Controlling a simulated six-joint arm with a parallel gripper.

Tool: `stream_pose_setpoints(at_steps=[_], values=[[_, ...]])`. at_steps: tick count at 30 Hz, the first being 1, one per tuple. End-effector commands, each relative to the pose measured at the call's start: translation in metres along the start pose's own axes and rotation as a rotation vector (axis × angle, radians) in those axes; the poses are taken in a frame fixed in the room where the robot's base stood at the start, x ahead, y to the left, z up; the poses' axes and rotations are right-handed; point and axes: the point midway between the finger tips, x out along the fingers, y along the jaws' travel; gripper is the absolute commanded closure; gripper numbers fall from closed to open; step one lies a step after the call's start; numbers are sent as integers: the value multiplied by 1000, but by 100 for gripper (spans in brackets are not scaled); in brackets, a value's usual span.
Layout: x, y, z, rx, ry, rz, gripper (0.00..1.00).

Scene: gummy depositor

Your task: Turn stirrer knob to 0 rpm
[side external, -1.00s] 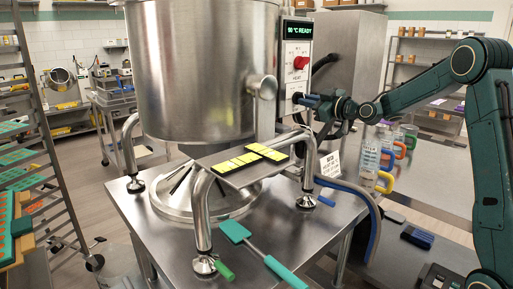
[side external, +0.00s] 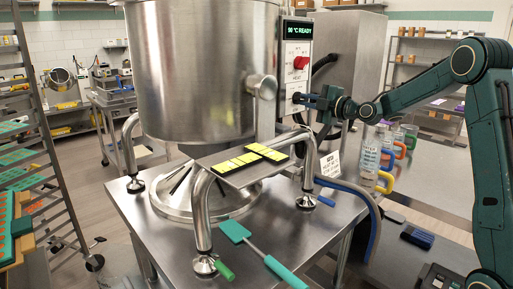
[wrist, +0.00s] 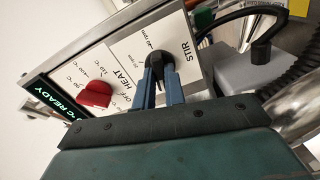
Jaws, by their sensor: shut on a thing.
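The black stirrer knob (wrist: 158,44) sits on the white control panel (wrist: 203,68) beside the label STIR. Marks reading 20 rpm and 40 rpm show next to it in the wrist view. My gripper (wrist: 160,76) is shut on the knob, with a blue finger on each side of it. In the side external view my gripper (side external: 299,98) reaches the lower part of the panel from the right, and the fingers mostly cover the knob. The 0 rpm mark and the exact pointer setting are not clear.
A red heat knob (wrist: 95,94) is on the same panel, beside the green display (side external: 299,31) reading 90 °C READY. The steel kettle (side external: 195,80) stands left of the panel. Bottles with coloured handles (side external: 384,182) stand below my arm.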

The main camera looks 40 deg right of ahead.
Motion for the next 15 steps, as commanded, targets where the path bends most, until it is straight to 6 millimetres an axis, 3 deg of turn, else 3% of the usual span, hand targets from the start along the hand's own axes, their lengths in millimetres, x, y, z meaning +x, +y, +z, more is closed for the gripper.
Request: stream_pose_setpoints(at_steps=[15], values=[[0,-1,0,-218,0,-2,100]])
